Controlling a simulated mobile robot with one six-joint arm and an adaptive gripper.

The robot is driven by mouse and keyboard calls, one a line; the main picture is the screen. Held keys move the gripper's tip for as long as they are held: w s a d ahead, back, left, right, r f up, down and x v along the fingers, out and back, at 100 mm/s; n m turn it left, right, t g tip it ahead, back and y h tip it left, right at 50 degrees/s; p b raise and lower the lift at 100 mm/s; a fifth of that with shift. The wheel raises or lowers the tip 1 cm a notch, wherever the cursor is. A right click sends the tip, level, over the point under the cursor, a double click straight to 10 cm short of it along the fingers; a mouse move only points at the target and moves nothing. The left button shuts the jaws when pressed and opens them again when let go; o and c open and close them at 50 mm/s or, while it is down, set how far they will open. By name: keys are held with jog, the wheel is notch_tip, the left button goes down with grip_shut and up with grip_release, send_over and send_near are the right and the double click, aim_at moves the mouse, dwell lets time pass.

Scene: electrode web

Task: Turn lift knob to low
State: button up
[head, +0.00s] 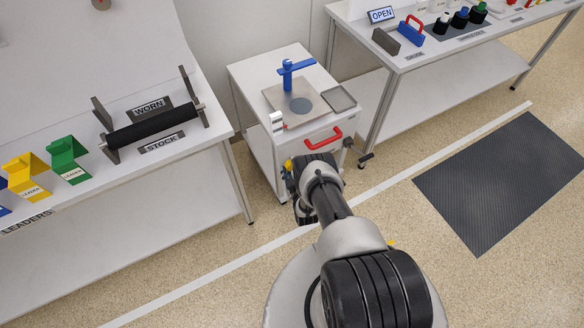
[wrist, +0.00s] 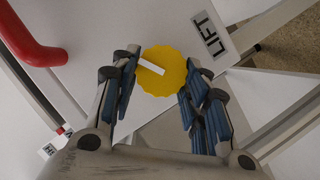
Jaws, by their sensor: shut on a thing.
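The lift knob (wrist: 168,85) is a yellow disc with a scalloped rim on the white cabinet face. Its white pointer bar runs from near its middle toward the left and slightly up in the wrist view. My gripper (wrist: 158,90) is shut on the knob, with one dark-padded finger on its left and one on its right. The LIFT label (wrist: 210,36) is beside the knob at the upper right. A small label that seems to read HI (wrist: 48,150) shows at the lower left. I see no low mark. In the head view my arm covers most of this area.
A red handle (wrist: 30,38) is left of the knob; it also shows in the head view (head: 323,138). The white cabinet (head: 250,75) carries a blue fixture (head: 290,70) and a grey tray (head: 340,98). Benches flank it. Floor and a dark mat (head: 510,180) lie right.

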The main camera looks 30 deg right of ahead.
jog(key=shift+n+h, duration=0.3)
jog(key=shift+n, duration=0.3)
jog(key=o, duration=1)
jog(key=shift+o, duration=0.2)
jog(key=v, duration=1.2)
jog(key=shift+f, duration=0.2)
jog(key=shift+s+a, duration=0.1)
